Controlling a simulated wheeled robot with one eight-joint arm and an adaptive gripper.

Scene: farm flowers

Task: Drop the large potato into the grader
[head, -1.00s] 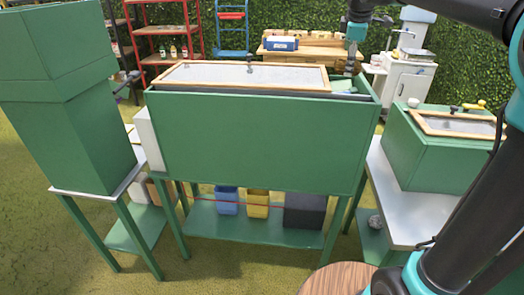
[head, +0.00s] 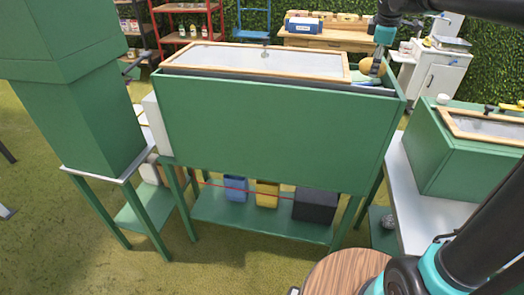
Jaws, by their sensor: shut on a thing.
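The large potato (head: 371,67) is tan-brown and is in my gripper (head: 377,60), at the upper right of the grader in the head view. My gripper is shut on it, with the fingers partly hidden. I take the big green box on legs to be the grader (head: 275,130). Its top has a wood-framed mesh screen (head: 255,62), with a green-edged end section at the right. The potato overlaps the back of this right end in the picture. I cannot tell its exact height above the rim.
A smaller green box (head: 465,160) with a framed screen stands on a white-topped table (head: 415,190) at the right. A tall green cabinet (head: 75,100) stands at the left. Blue, yellow and black bins (head: 267,194) sit under the grader. A round wooden top (head: 340,275) is in front.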

